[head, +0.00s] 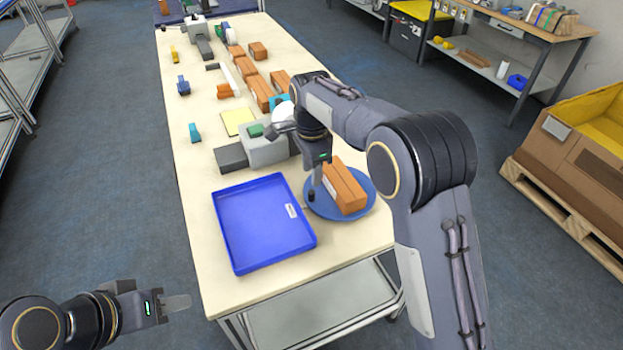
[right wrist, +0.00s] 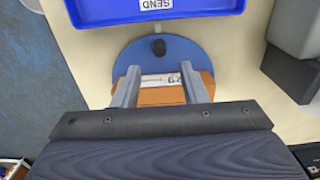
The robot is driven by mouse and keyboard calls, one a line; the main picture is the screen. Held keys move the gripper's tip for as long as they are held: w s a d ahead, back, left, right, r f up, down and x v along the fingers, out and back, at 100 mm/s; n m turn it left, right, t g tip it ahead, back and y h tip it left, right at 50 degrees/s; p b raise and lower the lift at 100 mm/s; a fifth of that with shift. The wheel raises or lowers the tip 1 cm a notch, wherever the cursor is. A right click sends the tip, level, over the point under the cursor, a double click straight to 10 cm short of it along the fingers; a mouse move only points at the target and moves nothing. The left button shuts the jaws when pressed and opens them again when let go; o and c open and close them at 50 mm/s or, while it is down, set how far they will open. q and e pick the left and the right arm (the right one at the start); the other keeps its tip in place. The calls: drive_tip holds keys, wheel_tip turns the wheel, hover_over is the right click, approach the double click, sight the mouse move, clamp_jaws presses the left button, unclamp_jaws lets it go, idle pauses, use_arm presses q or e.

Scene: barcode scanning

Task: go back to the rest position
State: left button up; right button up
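A brown cardboard box (head: 347,186) lies on a round blue plate (head: 367,208) near the front right of the table. In the right wrist view the box (right wrist: 160,95) shows a white label and lies below and behind the fingers. My right gripper (right wrist: 160,88) has its two fingers apart, with nothing seen held between them. In the head view my right gripper (head: 314,180) points down just left of the box; whether it touches the box is unclear. My left gripper (head: 178,303) is off the table's left front side, seen edge-on and with nothing visible in it.
A blue tray (head: 262,222) labelled SEND in the right wrist view is left of the plate. A grey device (head: 265,150) stands behind it. Several boxes and small items lie farther back on the table (head: 205,240). Floor is clear left of the table.

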drive_tip(key=shift+r, duration=0.15)
idle(0.3)
drive_tip(key=s+d+r+n+t+y, duration=0.1)
drive_tip(key=s+d+r+n+y, duration=0.2)
drive_tip(key=s+d, duration=0.5)
drive_tip(key=s+d+r+n+t+y, duration=0.1)
drive_tip(key=s+d+r+n, duration=0.1)
drive_tip(key=s+d+r, duration=0.45)
drive_tip(key=s+d+f+n+t, duration=0.1)
drive_tip(key=s+f+n+t, duration=0.1)
drive_tip(key=s, duration=0.7)
drive_tip(key=s+f+n+t, duration=0.1)
drive_tip(key=s+f+n, duration=0.2)
drive_tip(key=s, duration=0.6)
drive_tip(key=shift+s+d+f+n+t, duration=0.15)
drive_tip(key=shift+s+d+n+t, duration=0.2)
drive_tip(key=shift+n, duration=0.85)
drive_tip(key=shift+w, duration=0.1)
